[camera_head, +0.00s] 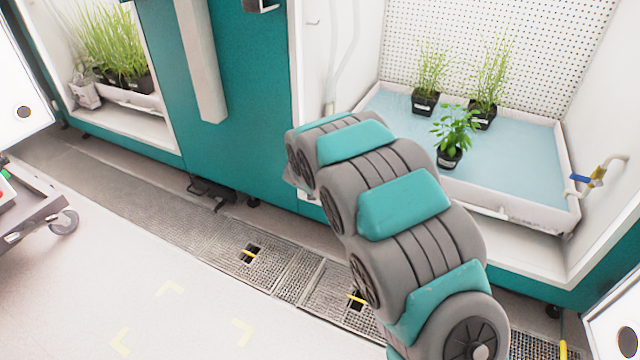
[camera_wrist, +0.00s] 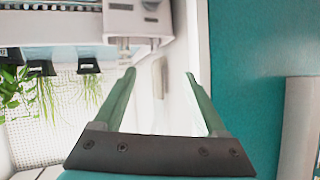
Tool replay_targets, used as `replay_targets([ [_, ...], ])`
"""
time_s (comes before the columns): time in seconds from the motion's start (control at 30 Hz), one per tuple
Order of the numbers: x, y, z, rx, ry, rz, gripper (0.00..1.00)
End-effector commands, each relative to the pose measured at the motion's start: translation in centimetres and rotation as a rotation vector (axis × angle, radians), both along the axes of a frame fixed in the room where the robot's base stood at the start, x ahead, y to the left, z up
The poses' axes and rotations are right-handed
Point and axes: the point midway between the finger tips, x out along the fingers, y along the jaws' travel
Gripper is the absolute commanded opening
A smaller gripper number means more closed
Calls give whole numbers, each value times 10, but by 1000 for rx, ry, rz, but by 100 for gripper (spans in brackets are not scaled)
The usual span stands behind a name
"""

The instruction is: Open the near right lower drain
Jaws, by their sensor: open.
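A valve with a blue body and a yellow part (camera_head: 590,178) sits on a pale pipe at the right wall of the right chamber, beside the front right corner of its tray (camera_head: 500,210). I cannot tell for sure that it is the named drain. My gripper (camera_wrist: 159,73) shows in the wrist view with its two green fingers apart and nothing between them. It faces the chamber's white side wall and the edge of a teal panel (camera_wrist: 245,90). In the head view my arm hides most of the gripper, far left of the valve.
Several potted plants (camera_head: 449,157) stand on the blue tray floor. The wrist view looks upside down, with a white box (camera_wrist: 135,20) at its top. Floor grates (camera_head: 245,255) with yellow bars run before the chambers. A wheeled cart (camera_head: 30,215) stands left; pale floor is clear.

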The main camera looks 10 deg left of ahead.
Motion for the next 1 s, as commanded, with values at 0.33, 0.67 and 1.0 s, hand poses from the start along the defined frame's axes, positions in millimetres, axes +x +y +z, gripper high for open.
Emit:
replay_targets([
  [0.33, 19, 31, -93, -113, -257, -179, 74],
  [0.67, -5, 33, -142, -218, -405, -309, 74],
  [1.0, 16, 21, -147, -232, -424, -331, 74],
])
